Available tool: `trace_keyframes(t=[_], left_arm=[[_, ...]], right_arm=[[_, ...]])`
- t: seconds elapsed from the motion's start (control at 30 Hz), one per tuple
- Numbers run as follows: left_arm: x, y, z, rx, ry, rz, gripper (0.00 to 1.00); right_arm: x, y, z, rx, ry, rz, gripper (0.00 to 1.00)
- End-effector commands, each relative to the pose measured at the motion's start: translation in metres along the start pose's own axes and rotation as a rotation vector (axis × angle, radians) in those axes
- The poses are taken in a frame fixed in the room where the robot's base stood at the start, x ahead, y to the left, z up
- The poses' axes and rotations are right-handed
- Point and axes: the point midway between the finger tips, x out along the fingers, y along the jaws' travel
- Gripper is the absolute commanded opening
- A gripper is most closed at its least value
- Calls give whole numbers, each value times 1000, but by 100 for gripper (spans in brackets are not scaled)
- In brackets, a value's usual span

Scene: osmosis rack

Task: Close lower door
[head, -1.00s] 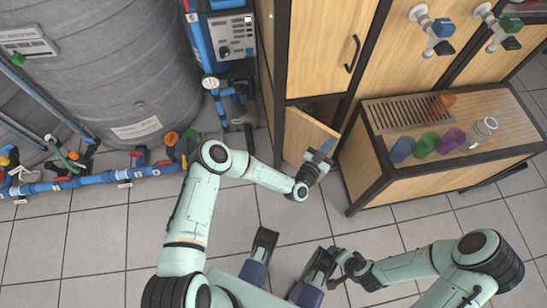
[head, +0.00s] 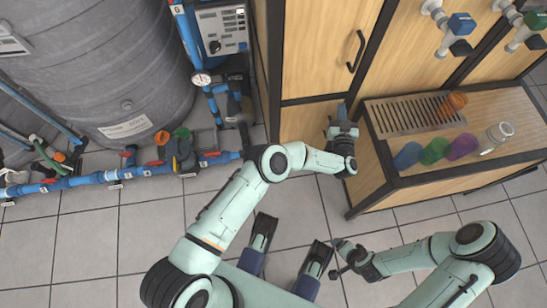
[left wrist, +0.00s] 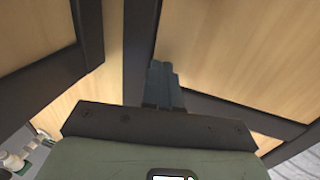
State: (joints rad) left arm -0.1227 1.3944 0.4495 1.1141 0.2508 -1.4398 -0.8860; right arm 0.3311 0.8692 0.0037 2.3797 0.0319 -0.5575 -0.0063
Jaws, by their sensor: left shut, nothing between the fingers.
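The lower door (head: 304,122) is a light wood panel low in the cabinet, below the tall upper door (head: 325,50). In the head view it looks flush or nearly flush with the dark frame; its right part is hidden by my gripper. My left gripper (head: 343,112) is shut and empty at the right side of the lower door, next to the dark frame post. In the left wrist view its blue-grey fingertips (left wrist: 163,76) point at the dark frame between wood panels; contact is unclear. My right gripper (head: 343,259) is over the floor, away from the door.
A wooden counter (head: 375,165) with a drain grate and coloured cups stands right of the door. Blue pipes with valves (head: 170,158) and grey tanks (head: 115,75) are on the left. Tiled floor (head: 120,225) in front is clear.

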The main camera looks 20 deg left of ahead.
Motion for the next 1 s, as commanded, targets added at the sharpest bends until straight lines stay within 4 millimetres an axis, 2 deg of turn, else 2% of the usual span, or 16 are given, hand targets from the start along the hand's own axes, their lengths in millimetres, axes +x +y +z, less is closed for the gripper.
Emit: trace_keyframes(t=[1.0], left_arm=[[7, -8, -3, 0, 5, -5, 0]], right_arm=[[-1, -1, -2, -1, 6, -2, 88]])
